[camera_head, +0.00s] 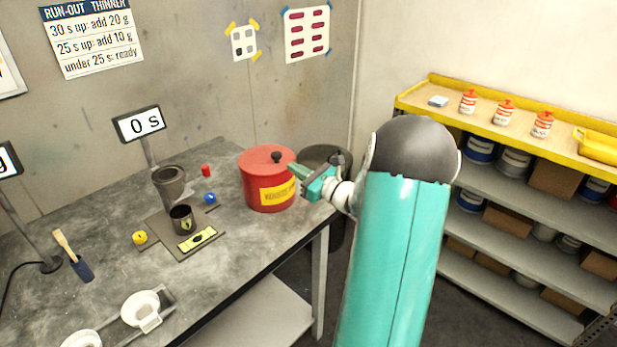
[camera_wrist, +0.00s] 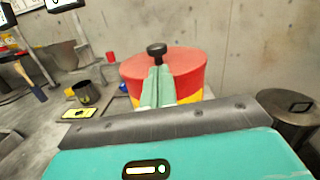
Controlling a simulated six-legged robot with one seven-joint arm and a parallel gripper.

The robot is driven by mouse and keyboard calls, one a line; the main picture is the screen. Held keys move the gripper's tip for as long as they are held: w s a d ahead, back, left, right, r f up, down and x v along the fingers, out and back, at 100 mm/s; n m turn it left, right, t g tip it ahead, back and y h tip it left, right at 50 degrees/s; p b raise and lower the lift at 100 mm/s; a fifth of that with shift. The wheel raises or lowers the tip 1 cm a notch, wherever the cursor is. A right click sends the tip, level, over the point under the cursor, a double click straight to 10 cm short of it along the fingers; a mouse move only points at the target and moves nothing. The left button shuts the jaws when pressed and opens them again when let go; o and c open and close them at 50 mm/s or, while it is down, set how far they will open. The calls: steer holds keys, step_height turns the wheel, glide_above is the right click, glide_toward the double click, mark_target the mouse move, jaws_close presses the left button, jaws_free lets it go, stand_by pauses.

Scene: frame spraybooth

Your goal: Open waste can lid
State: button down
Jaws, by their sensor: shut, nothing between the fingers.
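The waste can (camera_head: 262,183) is a red round can with a yellow label, standing at the right end of the grey table. Its red lid (camera_head: 262,160) lies on top and looks closed, with a black knob (camera_head: 277,157) on it. My gripper (camera_head: 296,170) is shut and empty, at the right side of the can. In the wrist view, the fingers (camera_wrist: 157,88) point toward the red can (camera_wrist: 190,70), just below the black knob (camera_wrist: 157,50) in the picture. I cannot tell whether the fingertips touch the can or lid.
A dark lidded bin (camera_head: 327,158) stands on the floor right of the table (camera_head: 110,235). Left of the can are small red (camera_head: 206,170) and blue (camera_head: 210,198) items, a metal cup (camera_head: 182,219) and a grey beaker (camera_head: 170,185). Shelves (camera_head: 510,180) stand at the right.

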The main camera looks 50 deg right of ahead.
steer(key=shift+w+a+r, duration=0.1)
steer(key=shift+w+a, duration=0.05)
steer(key=shift+w, duration=0.5)
steer(key=shift+w+a+r, duration=0.1)
steer(key=shift+w, duration=0.5)
steer(key=shift+r+g, duration=0.3)
steer(key=shift+r, duration=0.2)
steer(key=shift+w+r, duration=0.1)
